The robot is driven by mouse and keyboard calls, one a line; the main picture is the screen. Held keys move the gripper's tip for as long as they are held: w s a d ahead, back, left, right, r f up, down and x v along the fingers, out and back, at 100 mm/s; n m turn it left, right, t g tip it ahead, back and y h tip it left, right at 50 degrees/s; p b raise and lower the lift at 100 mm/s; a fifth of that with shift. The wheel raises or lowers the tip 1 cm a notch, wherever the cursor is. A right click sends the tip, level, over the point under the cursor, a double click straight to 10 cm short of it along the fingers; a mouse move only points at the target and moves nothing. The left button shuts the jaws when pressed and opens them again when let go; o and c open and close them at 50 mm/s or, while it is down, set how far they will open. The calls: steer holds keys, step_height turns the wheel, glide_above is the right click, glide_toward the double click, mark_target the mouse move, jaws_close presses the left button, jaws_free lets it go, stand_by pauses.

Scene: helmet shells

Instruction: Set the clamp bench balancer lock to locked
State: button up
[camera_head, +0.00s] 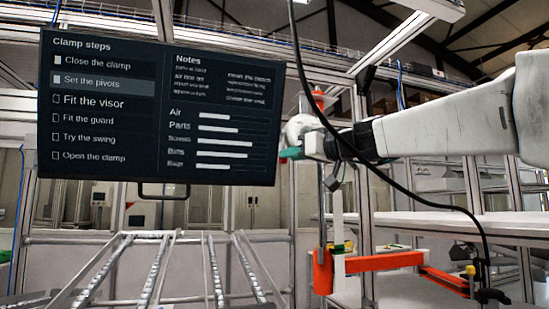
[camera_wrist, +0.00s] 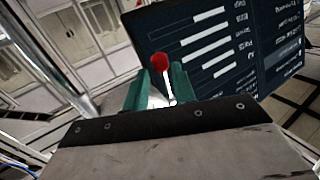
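My gripper (camera_wrist: 159,80) has two green fingers standing apart, so it is open. A small lever with a red knob (camera_wrist: 159,62) and a thin pale stem shows between the fingers in the wrist view; I cannot tell whether either finger touches it. It looks like the balancer lock lever, but whether it is set to locked does not show. In the head view my gripper (camera_head: 290,153) is just below a round white housing (camera_head: 299,127), probably the balancer, with an orange-red part (camera_head: 319,100) above it. The lever is not distinct there.
A dark screen with clamp steps (camera_head: 158,110) hangs left of my gripper, close by; it also shows in the wrist view (camera_wrist: 225,50). An orange jointed arm (camera_head: 372,262) stands below right. A black cable (camera_head: 300,70) hangs past my wrist. Sloping roller rails (camera_head: 150,270) lie lower left.

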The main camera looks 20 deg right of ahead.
steer(key=shift+x, duration=1.9)
steer(key=shift+a, duration=0.1)
jaws_close()
steer(key=shift+s, duration=0.1)
